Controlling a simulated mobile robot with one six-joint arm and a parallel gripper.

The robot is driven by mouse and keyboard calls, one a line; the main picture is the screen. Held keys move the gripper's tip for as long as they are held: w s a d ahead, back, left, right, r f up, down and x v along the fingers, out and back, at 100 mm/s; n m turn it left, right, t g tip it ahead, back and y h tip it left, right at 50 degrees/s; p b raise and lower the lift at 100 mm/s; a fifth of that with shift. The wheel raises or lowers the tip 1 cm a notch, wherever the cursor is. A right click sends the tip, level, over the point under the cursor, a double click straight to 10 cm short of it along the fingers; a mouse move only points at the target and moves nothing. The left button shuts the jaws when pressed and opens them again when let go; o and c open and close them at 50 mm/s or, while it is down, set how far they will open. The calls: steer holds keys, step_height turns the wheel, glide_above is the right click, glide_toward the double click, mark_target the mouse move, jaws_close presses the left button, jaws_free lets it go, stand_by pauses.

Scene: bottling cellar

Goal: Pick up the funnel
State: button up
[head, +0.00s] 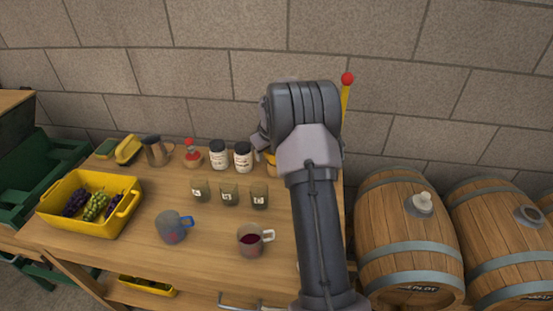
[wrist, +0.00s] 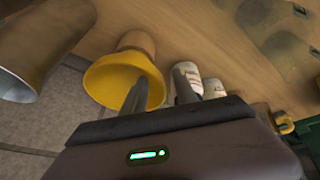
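The yellow funnel (wrist: 112,80) shows in the wrist view, its wide mouth toward the camera, with a tan round piece at its far side. In the head view a bit of the yellow funnel (head: 270,157) shows at the table's back right, mostly hidden by my arm. My gripper (wrist: 163,76) is open and empty. In the wrist view its left finger overlaps the funnel's right rim; the right finger is clear of it. I cannot tell whether the finger touches it. In the head view my gripper (head: 260,141) is largely hidden behind the wrist.
White jars (head: 219,155) with dark lids stand left of the funnel. Small labelled glasses (head: 229,195), a blue-handled jug (head: 172,228) and a jug of red liquid (head: 251,240) stand nearer. A yellow grape crate (head: 74,232) is at left; barrels (head: 407,235) stand right of the table.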

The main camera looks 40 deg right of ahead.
jaws_close()
steer(key=shift+r, duration=0.1)
